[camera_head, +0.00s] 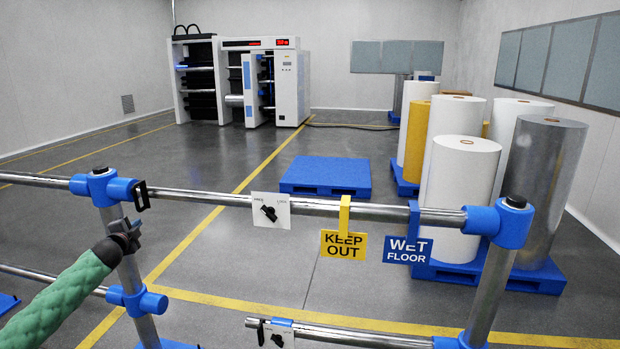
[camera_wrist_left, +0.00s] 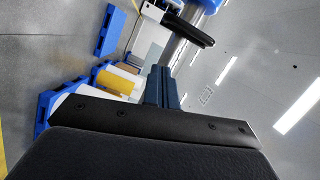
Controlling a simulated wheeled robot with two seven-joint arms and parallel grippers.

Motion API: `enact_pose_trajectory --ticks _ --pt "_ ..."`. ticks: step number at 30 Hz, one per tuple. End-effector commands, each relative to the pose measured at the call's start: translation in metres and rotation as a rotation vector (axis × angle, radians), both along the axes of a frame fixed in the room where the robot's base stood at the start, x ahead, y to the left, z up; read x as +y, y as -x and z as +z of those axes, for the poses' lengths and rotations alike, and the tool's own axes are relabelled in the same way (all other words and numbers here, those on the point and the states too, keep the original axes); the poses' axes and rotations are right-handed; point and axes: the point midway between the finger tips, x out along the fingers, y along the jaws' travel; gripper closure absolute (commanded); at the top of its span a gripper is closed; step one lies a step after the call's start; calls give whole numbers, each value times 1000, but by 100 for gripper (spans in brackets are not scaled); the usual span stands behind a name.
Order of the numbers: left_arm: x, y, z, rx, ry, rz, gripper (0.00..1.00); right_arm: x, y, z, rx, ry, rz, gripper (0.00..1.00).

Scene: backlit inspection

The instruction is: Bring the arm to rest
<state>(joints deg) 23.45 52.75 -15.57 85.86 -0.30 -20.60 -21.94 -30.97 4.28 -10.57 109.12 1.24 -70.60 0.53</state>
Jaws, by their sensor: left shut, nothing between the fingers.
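My left arm (camera_head: 60,305), in a green sleeve, comes in from the lower left of the head view. My left gripper (camera_head: 132,230) is at its end, dark and small, in front of the left post of the rail, just below the blue joint (camera_head: 103,187). I cannot tell whether it touches the post. In the left wrist view my gripper's two blue-grey fingers (camera_wrist_left: 162,88) are together with nothing between them. Part of the rail (camera_wrist_left: 180,45) shows beyond the fingertips. My right gripper is out of view.
The metal rail (camera_head: 370,210) crosses in front, carrying a white switch plate (camera_head: 271,210), a yellow KEEP OUT sign (camera_head: 343,245) and a blue WET FLOOR sign (camera_head: 407,250). Behind are an empty blue pallet (camera_head: 325,174), large rolls (camera_head: 462,185) and a machine (camera_head: 288,85). Floor between is open.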

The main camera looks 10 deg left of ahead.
Motion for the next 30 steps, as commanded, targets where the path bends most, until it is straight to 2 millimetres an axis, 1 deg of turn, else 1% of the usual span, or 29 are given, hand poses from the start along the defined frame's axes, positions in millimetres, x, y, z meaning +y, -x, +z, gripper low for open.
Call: enact_pose_trajectory --ticks 4,7,11,14,16,17,18,20,23,26,27,29,30 --pt "15 5 -11 47 81 97 100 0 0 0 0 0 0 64" --pt "19 11 -15 75 138 165 100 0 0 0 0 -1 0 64" --pt "18 19 -13 98 200 243 100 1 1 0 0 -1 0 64" --pt "5 23 -15 114 259 287 100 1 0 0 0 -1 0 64" --pt "-11 26 -21 127 308 314 100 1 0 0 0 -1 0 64" --pt "-19 27 -27 136 331 326 100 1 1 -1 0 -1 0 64" --pt "-30 30 -36 150 358 339 100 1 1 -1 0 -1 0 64" --pt "-46 35 -51 172 395 356 100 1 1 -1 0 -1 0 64" --pt "-74 46 -81 215 452 378 100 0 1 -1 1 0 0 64" --pt "-107 61 -118 268 509 398 100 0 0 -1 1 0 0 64" --pt "-121 69 -135 294 532 407 100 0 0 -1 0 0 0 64" --pt "-144 82 -161 332 568 418 100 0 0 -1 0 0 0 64" --pt "-158 92 -178 359 590 425 100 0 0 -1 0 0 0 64"
